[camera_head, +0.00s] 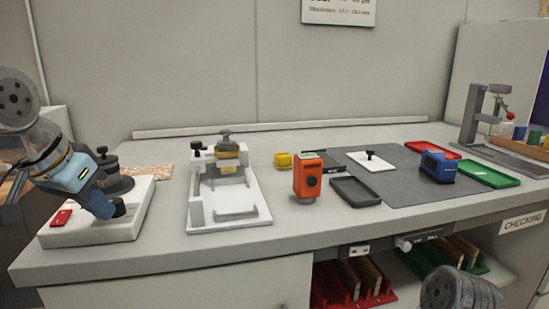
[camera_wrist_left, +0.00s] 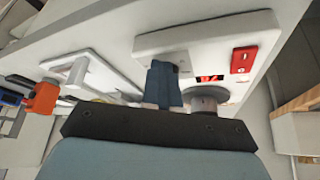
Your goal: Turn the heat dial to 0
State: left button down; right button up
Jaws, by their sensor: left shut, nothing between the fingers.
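The heater is a white box (camera_head: 85,230) at the left end of the bench, with a red switch (camera_head: 61,217) on its front left. A dark pot with a knobbed lid (camera_head: 113,175) stands at its back. In the left wrist view, the shut fingers (camera_wrist_left: 163,72) point at the white box (camera_wrist_left: 205,38), beside a small red display (camera_wrist_left: 210,78). Contact is unclear. My right gripper is out of view.
A white coater frame (camera_head: 229,190) stands right of the heater, with free bench between. An orange device (camera_head: 307,178) and a yellow block (camera_head: 283,160) are farther right. A grey mat (camera_head: 400,190) holds trays and a blue device (camera_head: 437,167). The bench's front edge is close to the heater.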

pick_arm(q)
jog(key=shift+s, duration=0.1)
dwell(0.3)
jog(key=shift+s, duration=0.2)
jog(key=shift+r, duration=0.15)
jog(key=shift+r+p, duration=0.5)
jog(key=shift+r, duration=2.35)
